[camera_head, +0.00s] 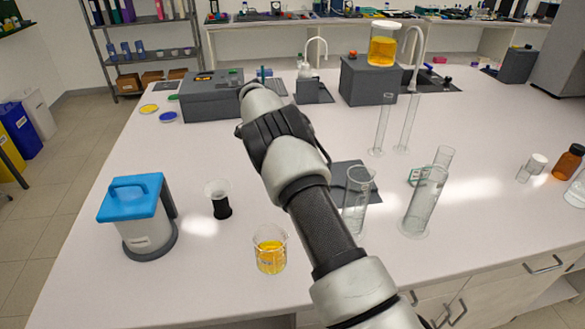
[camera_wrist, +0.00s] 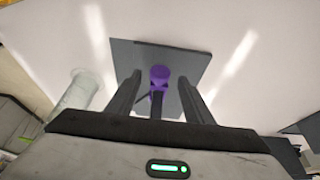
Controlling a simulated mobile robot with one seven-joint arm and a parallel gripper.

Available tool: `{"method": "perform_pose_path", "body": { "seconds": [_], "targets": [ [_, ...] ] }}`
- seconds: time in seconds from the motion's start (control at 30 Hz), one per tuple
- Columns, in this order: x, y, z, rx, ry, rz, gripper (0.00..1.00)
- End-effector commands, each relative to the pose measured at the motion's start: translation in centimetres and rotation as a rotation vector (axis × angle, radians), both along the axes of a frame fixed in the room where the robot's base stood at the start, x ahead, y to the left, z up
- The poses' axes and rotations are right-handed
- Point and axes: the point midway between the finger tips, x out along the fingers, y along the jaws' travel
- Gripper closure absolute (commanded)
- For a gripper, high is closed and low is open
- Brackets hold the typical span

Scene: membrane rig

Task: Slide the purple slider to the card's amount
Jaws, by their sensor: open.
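My gripper (camera_wrist: 160,80) is open, with one dark finger on each side of the slider in the picture. I see a gap on both sides, but I cannot tell how far the fingertips are above the plate. In the head view, part of a dark plate (camera_head: 343,171) shows beside my arm; the slider and my gripper are hidden there. I cannot make out a card with an amount.
Glass cylinders (camera_head: 358,200) and (camera_head: 424,203) stand right of my arm. A beaker of yellow liquid (camera_head: 270,257), a black-based cup (camera_head: 220,203) and a blue-topped device (camera_head: 137,213) stand left. Grey boxes (camera_head: 212,100) stand farther back. Bare tabletop lies at the left middle.

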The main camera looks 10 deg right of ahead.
Motion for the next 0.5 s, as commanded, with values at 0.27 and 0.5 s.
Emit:
{"method": "perform_pose_path", "body": {
  "seconds": [0.27, 0.5],
  "targets": [
    [0.0, -0.9, -2.3, 0.0, 0.0, 0.001, 0.53],
    [0.0, -1.0, -2.5, 0.0, 0.0, 0.001, 0.53]
  ]
}}
